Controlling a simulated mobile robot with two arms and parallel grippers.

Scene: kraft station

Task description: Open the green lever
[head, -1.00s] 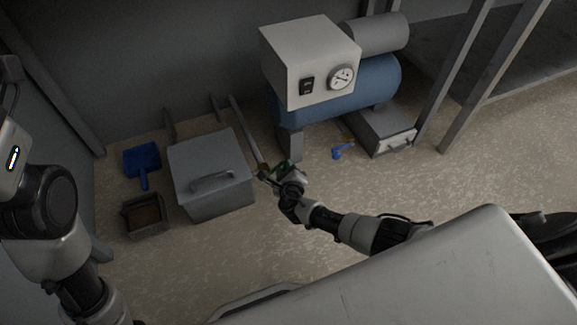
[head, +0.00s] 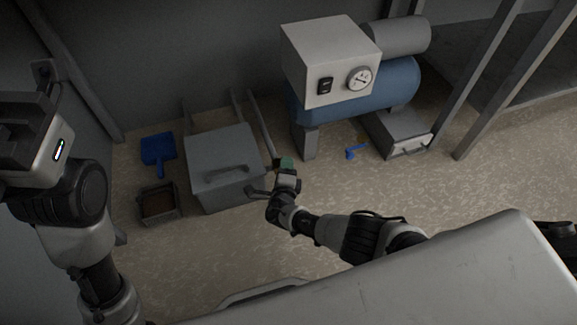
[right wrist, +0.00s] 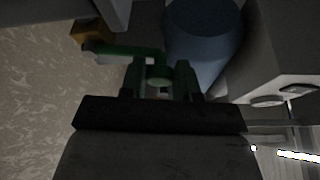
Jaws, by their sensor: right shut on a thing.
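The green lever (head: 287,162) is a small green piece beside the grey lidded box, low near the floor in the head view. In the right wrist view it is a green bar (right wrist: 128,50) running left from between the fingers, near a yellow-brown fitting (right wrist: 92,33). My right gripper (right wrist: 160,78) is shut on the green lever; its fingers hide part of it. It also shows in the head view (head: 286,170), from above. My left gripper (head: 42,85) is raised at the upper left, away from the lever; its fingertips are unclear.
A grey lidded box (head: 218,152) stands left of my right gripper. A compressor with a blue tank (head: 395,85) and white control box (head: 330,60) stands behind right. A blue dustpan (head: 158,148), small tray (head: 143,207) and blue item (head: 355,152) lie on the floor.

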